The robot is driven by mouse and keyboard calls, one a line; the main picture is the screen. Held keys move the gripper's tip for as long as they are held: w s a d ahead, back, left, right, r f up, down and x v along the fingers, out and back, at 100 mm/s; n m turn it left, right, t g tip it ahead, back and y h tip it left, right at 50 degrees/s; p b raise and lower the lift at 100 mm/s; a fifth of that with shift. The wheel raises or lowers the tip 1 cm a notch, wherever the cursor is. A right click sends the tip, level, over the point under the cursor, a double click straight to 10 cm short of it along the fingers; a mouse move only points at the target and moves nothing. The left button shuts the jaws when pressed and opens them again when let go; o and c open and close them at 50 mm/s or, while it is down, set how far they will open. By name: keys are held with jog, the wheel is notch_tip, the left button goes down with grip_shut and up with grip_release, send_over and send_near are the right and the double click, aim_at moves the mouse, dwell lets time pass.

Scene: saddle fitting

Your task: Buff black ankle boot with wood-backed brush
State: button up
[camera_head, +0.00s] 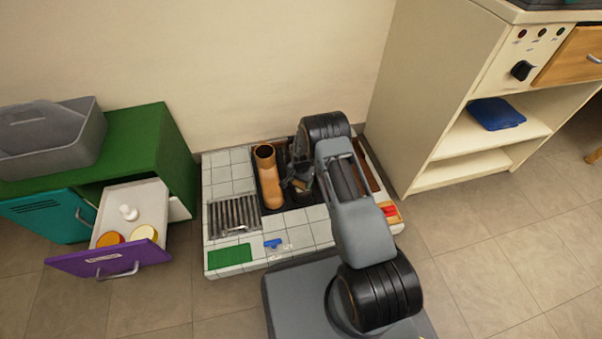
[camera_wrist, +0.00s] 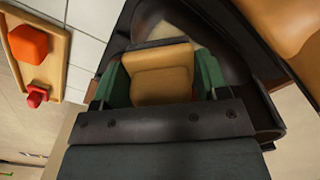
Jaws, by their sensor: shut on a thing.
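In the wrist view my gripper (camera_wrist: 160,78) is shut on a tan wood-backed block, the brush (camera_wrist: 160,82), held between two green finger pads. The brush's bristles are hidden. A glossy black shape (camera_wrist: 235,55), seemingly the black ankle boot, lies beyond and around the brush; I cannot tell whether they touch. In the head view my gripper (camera_head: 299,186) is low over the dark tray area, right of a tall tan boot (camera_head: 269,180). My arm hides most of the black boot there.
The tiled platform (camera_head: 222,175) carries a metal grate (camera_head: 233,214), a green mat (camera_head: 230,255), a blue item (camera_head: 273,243) and a wooden tray with red pieces (camera_head: 390,210). An open purple drawer (camera_head: 110,258) is at left; a cream cabinet (camera_head: 420,90) stands close at right.

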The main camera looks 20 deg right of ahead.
jog(key=shift+r+p, duration=1.15)
jog(key=shift+r, duration=1.05)
